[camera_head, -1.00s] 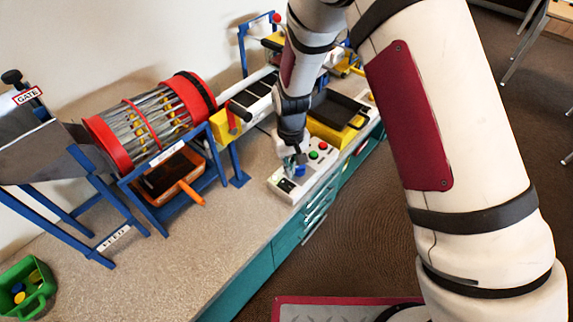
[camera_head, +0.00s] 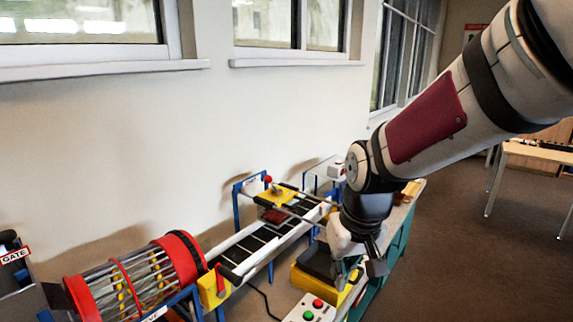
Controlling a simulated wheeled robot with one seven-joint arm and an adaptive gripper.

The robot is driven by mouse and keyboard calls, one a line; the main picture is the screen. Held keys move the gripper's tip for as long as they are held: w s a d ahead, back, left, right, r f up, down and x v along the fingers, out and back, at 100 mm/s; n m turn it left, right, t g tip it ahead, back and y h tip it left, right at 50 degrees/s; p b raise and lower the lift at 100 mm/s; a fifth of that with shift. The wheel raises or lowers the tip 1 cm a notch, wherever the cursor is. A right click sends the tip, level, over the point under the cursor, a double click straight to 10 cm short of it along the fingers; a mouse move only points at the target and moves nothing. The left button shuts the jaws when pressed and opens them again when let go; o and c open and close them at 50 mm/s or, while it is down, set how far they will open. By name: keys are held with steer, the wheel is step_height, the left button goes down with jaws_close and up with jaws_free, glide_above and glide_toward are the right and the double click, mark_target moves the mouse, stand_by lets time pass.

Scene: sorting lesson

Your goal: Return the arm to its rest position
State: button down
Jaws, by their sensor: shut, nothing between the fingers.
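My arm comes in from the upper right, and its wrist hangs over the far part of the bench. My gripper (camera_head: 360,264) points downward, shut and empty. It is in front of the yellow bin (camera_head: 297,276) with a dark inside and above and to the right of the button box (camera_head: 309,309). The button box is pale with a red and a green button showing; its lower part is cut off by the picture edge. My gripper is apart from the box, and my wrist hides part of the bench behind it.
A conveyor (camera_head: 250,247) with a yellow block-like unit (camera_head: 275,196) runs along the wall. A red-ringed drum (camera_head: 135,285) stands at lower left, beside a GATE sign (camera_head: 15,255). Open floor (camera_head: 470,260) lies to the right, with a table (camera_head: 540,152) farther back.

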steer(key=s+d+r+m+t, duration=0.1)
steer(key=s+d+r, duration=0.3)
steer(key=s, duration=0.5)
steer(key=s+d+r+m+t, duration=0.1)
steer(key=s+d+r, duration=0.4)
steer(key=s, duration=0.3)
steer(key=shift+s+r+t+h, duration=0.3)
steer(key=shift+s+t+h, duration=0.1)
